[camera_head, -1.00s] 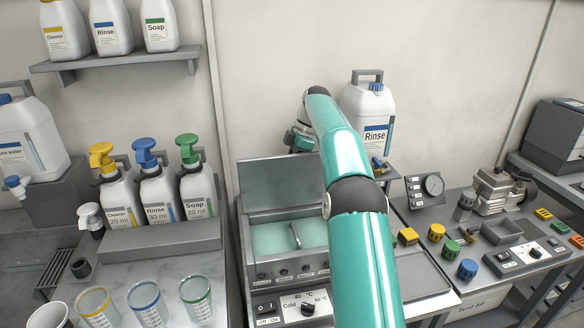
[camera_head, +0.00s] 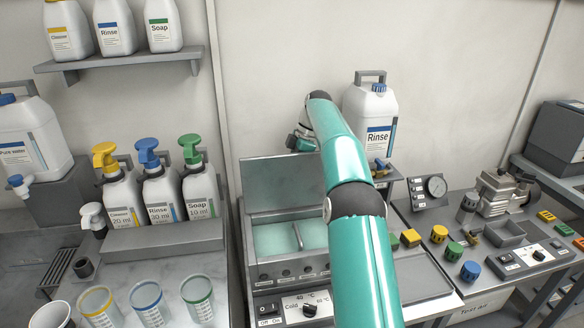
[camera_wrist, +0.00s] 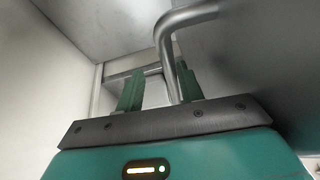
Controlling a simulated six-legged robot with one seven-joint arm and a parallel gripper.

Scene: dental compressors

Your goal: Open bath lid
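The bath (camera_head: 288,268) is a grey metal box with pale green liquid inside, left of my arm in the head view. Its lid (camera_head: 280,184) stands raised and nearly upright at the back of the box. My gripper (camera_head: 302,138) is above and behind the lid's top edge, partly hidden by my arm. In the wrist view my gripper (camera_wrist: 158,88) has its two green fingers apart. A bent grey metal handle (camera_wrist: 172,50) runs down between them, close to the right finger. I cannot tell whether it touches.
A white rinse canister (camera_head: 370,115) stands right of my gripper by the wall. Pump bottles (camera_head: 160,197) and cups (camera_head: 148,303) are left of the bath. Coloured knobs (camera_head: 439,234) and a gauge panel (camera_head: 427,192) are on the right bench.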

